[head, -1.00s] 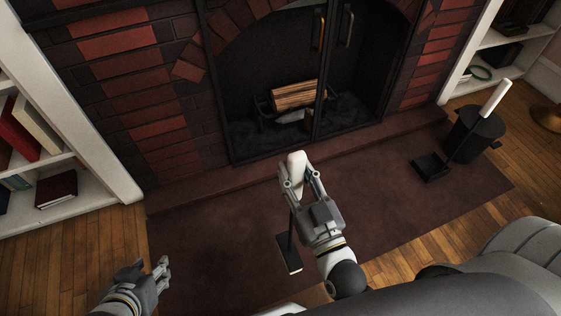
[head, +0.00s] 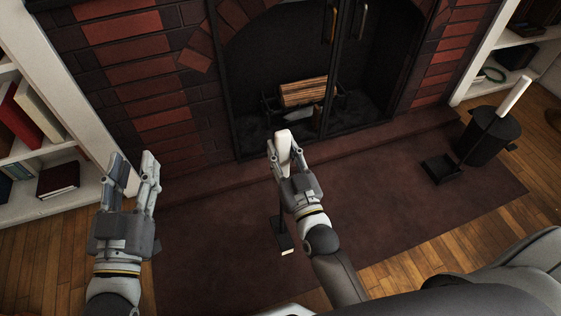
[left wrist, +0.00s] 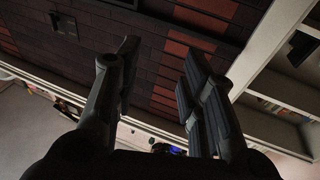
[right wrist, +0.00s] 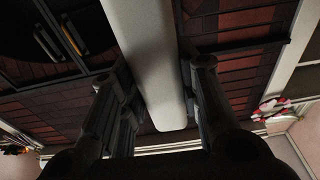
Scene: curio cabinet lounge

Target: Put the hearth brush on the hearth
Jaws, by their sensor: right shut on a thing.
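The hearth brush has a white handle (head: 283,146), a thin dark shaft and a dark flat head (head: 283,238). My right gripper (head: 287,163) is shut on the white handle, which also runs between its fingers in the right wrist view (right wrist: 150,65). The brush hangs head down over the dark reddish-brown hearth area (head: 370,210). I cannot tell whether its head touches the surface. A low raised hearth ledge (head: 370,142) runs along the fireplace front. My left gripper (head: 135,165) is open and empty at the left, near the brickwork; its spread fingers show in the left wrist view (left wrist: 155,90).
A black bucket (head: 485,138) with a white-handled tool (head: 514,96) stands at the right, with a dark square pan (head: 440,169) beside it. Fireplace doors and logs (head: 303,92) are behind. White bookshelves (head: 75,100) flank both sides. The reddish-brown area's middle right is clear.

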